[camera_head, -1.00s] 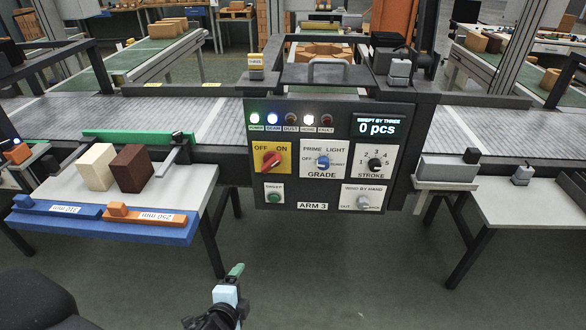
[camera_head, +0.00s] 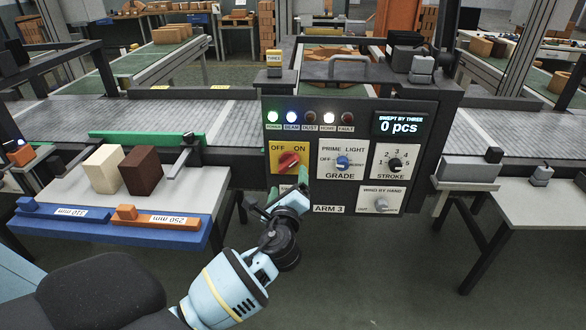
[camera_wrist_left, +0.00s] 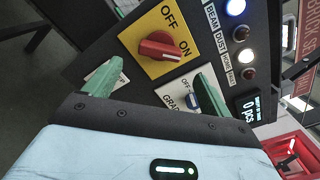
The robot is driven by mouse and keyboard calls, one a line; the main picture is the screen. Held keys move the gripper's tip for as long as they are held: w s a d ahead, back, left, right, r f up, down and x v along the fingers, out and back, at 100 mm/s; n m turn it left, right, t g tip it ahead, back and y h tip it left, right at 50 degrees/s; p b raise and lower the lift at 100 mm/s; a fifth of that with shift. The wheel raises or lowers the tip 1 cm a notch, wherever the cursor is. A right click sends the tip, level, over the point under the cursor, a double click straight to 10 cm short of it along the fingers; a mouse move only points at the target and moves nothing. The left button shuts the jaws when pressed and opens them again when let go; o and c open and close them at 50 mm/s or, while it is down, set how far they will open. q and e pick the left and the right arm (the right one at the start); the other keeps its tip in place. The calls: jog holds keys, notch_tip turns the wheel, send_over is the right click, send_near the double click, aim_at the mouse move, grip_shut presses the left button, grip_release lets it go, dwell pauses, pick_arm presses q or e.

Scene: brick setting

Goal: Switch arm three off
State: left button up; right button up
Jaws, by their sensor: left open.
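The ARM 3 control panel (camera_head: 330,209) faces me. Its red rotary switch (camera_head: 289,161) sits on a yellow OFF/ON plate at the upper left, its handle slanting up toward ON. The switch shows in the left wrist view (camera_wrist_left: 160,47), handle toward ON. My left gripper (camera_head: 277,190) is open and empty, in front of the panel just below the switch. In the left wrist view its green fingertips (camera_wrist_left: 161,74) stand apart below the switch, not touching it. The gripper hides the small lower-left button. My right gripper is not in view.
The GRADE knob (camera_head: 343,162), STROKE knob (camera_head: 395,164) and wind-by-hand knob (camera_head: 381,204) are close on the right. Power, beam and home lamps are lit; the display (camera_head: 400,125) reads 0 pcs. A side table (camera_head: 70,190) holds cream and brown blocks.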

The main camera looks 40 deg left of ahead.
aim_at(290, 168)
pick_arm(q)
jog(key=x, duration=0.7)
jog(key=shift+w+a, duration=0.15)
jog(key=shift+w, duration=0.1)
jog(key=c, duration=1)
